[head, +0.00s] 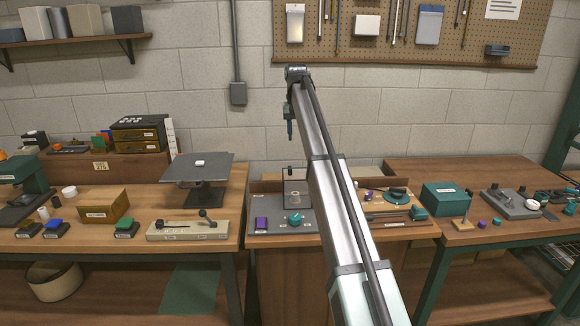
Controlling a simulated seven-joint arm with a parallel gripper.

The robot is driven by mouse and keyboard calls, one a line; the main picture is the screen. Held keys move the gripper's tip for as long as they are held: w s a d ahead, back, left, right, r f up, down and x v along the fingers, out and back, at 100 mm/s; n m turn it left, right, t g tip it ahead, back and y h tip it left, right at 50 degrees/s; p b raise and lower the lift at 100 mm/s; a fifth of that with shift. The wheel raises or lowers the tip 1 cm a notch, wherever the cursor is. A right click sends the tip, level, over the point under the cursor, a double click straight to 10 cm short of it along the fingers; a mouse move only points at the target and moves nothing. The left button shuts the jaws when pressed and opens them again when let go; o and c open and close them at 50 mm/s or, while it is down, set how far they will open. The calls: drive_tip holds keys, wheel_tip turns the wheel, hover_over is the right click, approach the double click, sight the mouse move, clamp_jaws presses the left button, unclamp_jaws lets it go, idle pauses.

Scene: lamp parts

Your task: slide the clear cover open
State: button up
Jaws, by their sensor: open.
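My gripper (290,131) hangs at the end of my raised arm, fingers pointing down, in front of the block wall. It is high above the middle bench and apart from everything on it. It is small and seen edge-on, with nothing visible held in it. Below it, a thin-edged, see-through upright panel with a dark knob (290,170) on top stands on the grey mat; it looks like the clear cover. A pale cylinder (296,196) shows at it. I cannot tell how far the cover is open, and my arm hides the area to its right.
On the grey mat (272,228) are a purple block (261,225) and a teal knob-like part (295,217). The right of the middle bench holds a teal disc part (395,194) and rods. A dark raised platform (197,168) stands on the left bench.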

sight(290, 167)
drive_tip(key=a+f, duration=0.1)
drive_tip(key=f, duration=0.7)
drive_tip(key=a+f, duration=0.1)
drive_tip(key=f, duration=0.3)
drive_tip(key=shift+s+a+f, duration=0.3)
drive_tip(key=shift+c, duration=0.3)
clamp_jaws()
